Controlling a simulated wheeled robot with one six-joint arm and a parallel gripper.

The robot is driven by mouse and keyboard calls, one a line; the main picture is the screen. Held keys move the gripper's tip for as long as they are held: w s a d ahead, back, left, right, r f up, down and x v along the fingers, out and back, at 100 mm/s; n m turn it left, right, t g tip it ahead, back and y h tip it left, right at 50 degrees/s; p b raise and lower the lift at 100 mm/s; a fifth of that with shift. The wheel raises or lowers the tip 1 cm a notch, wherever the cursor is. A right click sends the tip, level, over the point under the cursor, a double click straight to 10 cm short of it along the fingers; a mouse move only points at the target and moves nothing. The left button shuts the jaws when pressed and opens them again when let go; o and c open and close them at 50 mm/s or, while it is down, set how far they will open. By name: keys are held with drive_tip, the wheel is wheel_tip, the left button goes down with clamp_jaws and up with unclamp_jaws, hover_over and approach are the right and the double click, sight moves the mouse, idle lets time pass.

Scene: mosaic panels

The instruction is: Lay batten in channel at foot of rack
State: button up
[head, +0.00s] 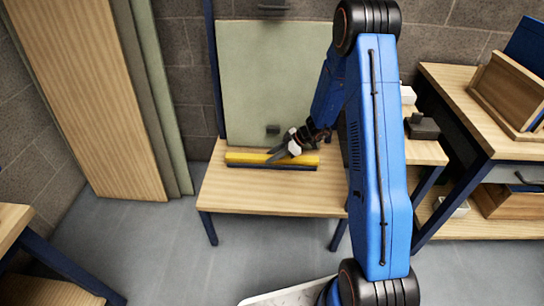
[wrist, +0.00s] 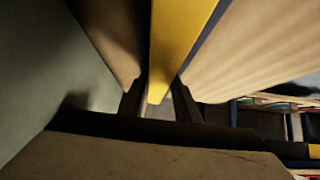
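The batten (head: 245,158) is a long yellow bar. It lies lengthwise on the low wooden bench, at the foot of the upright pale-green panel rack. A dark blue strip (head: 262,167), which looks like the channel, runs along the batten's front lower edge. My gripper (head: 277,156) is over the batten, right of its middle. In the wrist view the batten (wrist: 186,35) runs between the two dark fingers (wrist: 159,98). The fingers look apart, with a narrow gap beside the batten. How deep the batten sits in the channel is hidden.
Tall boards (head: 90,90) lean on the wall at left. A wooden shelf unit (head: 480,115) stands at right. The bench front (head: 270,198) is clear.

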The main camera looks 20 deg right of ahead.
drive_tip(key=shift+r, duration=0.2)
drive_tip(key=v, duration=1.2)
drive_tip(key=s+a+r+m+g+h, duration=0.1)
drive_tip(key=s+a+r+m+h, duration=0.15)
drive_tip(key=s+r, duration=0.65)
drive_tip(key=s+a+r+m+h, duration=0.1)
drive_tip(key=s+a+r+m, duration=0.15)
drive_tip(key=s+r, duration=0.7)
drive_tip(key=s+d+r+m+t+h, duration=0.1)
drive_tip(key=s+r+m, duration=0.3)
drive_tip(key=s, duration=0.7)
drive_tip(key=s+d+r+m+t+h, duration=0.1)
drive_tip(key=s+r+m+h, duration=0.3)
drive_tip(key=s, duration=0.7)
drive_tip(key=shift+d+m+t, duration=0.4)
drive_tip(key=shift+d+m, duration=0.3)
drive_tip(key=shift+d, duration=0.1)
drive_tip(key=shift+h, duration=0.25)
